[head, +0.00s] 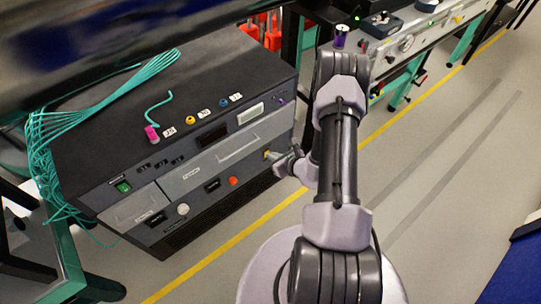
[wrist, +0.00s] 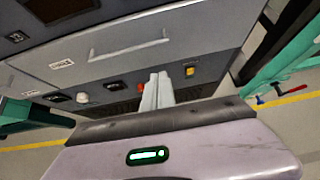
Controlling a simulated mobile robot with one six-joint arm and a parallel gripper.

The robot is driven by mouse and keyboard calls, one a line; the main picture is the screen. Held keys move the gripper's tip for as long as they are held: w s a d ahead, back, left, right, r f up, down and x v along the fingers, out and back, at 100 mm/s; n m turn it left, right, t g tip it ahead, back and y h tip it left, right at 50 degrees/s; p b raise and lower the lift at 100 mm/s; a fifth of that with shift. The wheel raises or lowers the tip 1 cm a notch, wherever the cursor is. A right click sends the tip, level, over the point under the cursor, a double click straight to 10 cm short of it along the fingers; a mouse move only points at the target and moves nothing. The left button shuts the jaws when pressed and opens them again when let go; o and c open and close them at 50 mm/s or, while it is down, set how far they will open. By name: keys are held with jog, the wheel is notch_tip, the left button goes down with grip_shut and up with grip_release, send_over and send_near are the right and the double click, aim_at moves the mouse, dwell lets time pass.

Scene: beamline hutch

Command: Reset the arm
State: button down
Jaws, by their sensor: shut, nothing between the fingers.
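My gripper (head: 273,158) is in front of the lower right part of the dark grey instrument cabinet (head: 205,187) in the head view. Its light grey fingers point left toward the cabinet's front panel. In the wrist view the two fingers of my gripper (wrist: 159,77) lie together, with nothing between them. Behind them are the cabinet's front (wrist: 120,60), a red button (wrist: 141,87) and a yellow switch (wrist: 190,71). I cannot tell the exact gap between fingertips and panel. My arm is bent, its elbow high.
A drawer with a bar handle (wrist: 130,43) is on the cabinet front. Teal cables (head: 45,140) hang at its left. A pink connector (head: 151,133) stands on top. A bench with equipment (head: 410,40) is at the back. The floor at right (head: 450,170) is clear.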

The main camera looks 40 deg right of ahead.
jog(key=w+a+r+n+g+y, duration=0.1)
jog(key=a+r+n+y, duration=0.3)
jog(key=a+r+n, duration=0.55)
jog(key=w+a+r+n+g+y, duration=0.1)
jog(key=a+r+n+y, duration=0.3)
jog(key=a+r, duration=0.95)
jog(key=s+a+r+n+g, duration=0.45)
jog(key=s+r+n, duration=0.5)
jog(key=r, duration=0.25)
jog(key=s+d+r+n+t+h, duration=0.1)
jog(key=s+r+n+h, duration=0.2)
jog(key=s, duration=0.3)
jog(key=s+d+r+n+h+b, duration=0.1)
jog(key=s+r+n+h, duration=0.1)
jog(key=s+n, duration=0.3)
jog(key=shift+s+d+r+t+h, duration=0.4)
jog(key=shift+s+h, duration=0.1)
jog(key=shift+h, duration=0.2)
